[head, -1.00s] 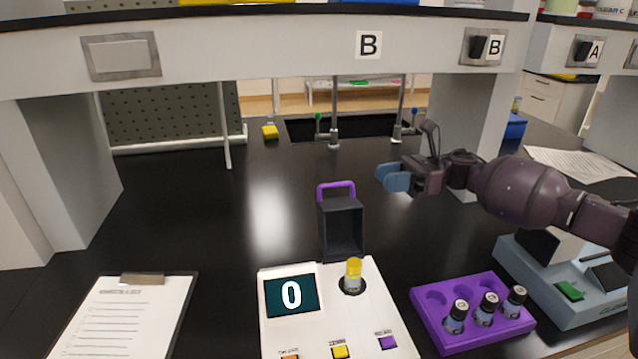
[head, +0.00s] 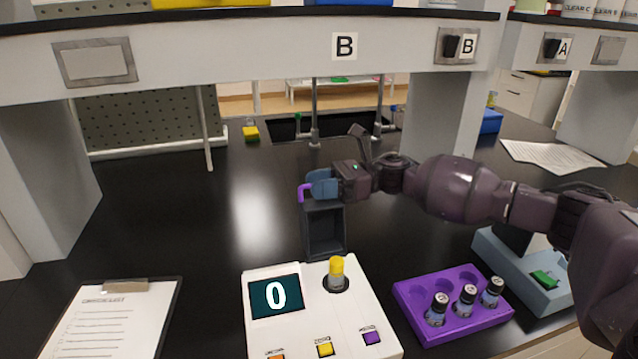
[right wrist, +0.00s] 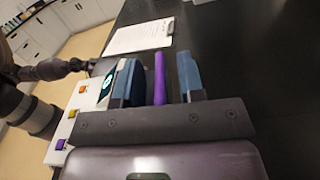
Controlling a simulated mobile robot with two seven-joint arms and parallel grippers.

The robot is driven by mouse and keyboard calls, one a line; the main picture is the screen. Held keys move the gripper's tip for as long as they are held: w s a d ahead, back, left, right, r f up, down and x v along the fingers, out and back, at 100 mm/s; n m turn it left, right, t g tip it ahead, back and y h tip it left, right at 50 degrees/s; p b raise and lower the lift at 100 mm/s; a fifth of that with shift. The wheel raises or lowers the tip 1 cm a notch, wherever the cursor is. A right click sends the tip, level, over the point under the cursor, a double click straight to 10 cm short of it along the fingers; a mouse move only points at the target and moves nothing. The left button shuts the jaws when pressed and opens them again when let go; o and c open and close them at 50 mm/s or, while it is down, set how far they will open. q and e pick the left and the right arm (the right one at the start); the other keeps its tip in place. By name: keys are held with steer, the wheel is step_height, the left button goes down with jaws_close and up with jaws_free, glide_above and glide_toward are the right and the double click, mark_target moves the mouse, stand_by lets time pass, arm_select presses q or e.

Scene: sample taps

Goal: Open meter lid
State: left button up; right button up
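The meter (head: 352,310) is a white box with a dark display (head: 276,295) reading 0. Its dark, hollow lid (head: 325,232) stands upright at the meter's back edge, with a purple handle (head: 305,194) on top. A yellow-capped vial (head: 337,270) stands in the uncovered well. My right gripper (head: 316,184) is at the handle. In the right wrist view, its blue fingers (right wrist: 159,80) are apart, with the purple handle between them and a gap on each side. Part of my left arm shows small in the right wrist view; its fingers are unclear.
A purple rack (head: 450,330) with several vials stands right of the meter, near a blue-grey device (head: 535,290). A clipboard (head: 115,320) lies to the left. A shelf (head: 250,45) spans above the bench. The black bench left of the lid is clear.

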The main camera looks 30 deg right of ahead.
mark_target(323, 202)
steer(key=shift+a, duration=0.1)
steer(key=shift+c, duration=0.3)
jaws_close()
steer(key=shift+s+a+r+n, duration=0.2)
steer(key=shift+s+r+n, duration=0.2)
steer(key=shift+s+n, duration=0.3)
steer(key=shift+s+a+r+n, duration=0.15)
steer(key=shift+s+r+n, duration=0.2)
steer(key=shift+s+n, duration=0.35)
steer(key=shift+s+a+r+n+b, duration=0.1)
steer(key=shift+s+a+r+n, duration=0.1)
steer(key=shift+s+n, duration=0.4)
steer(key=shift+s+a+r+n+b, duration=0.15)
steer(key=shift+s+n, duration=0.3)
steer(key=shift+s, duration=0.2)
steer(key=shift+s+a+r+n+b, duration=0.1)
steer(key=shift+s+a+r+n, duration=0.1)
steer(key=shift+s+n, duration=0.4)
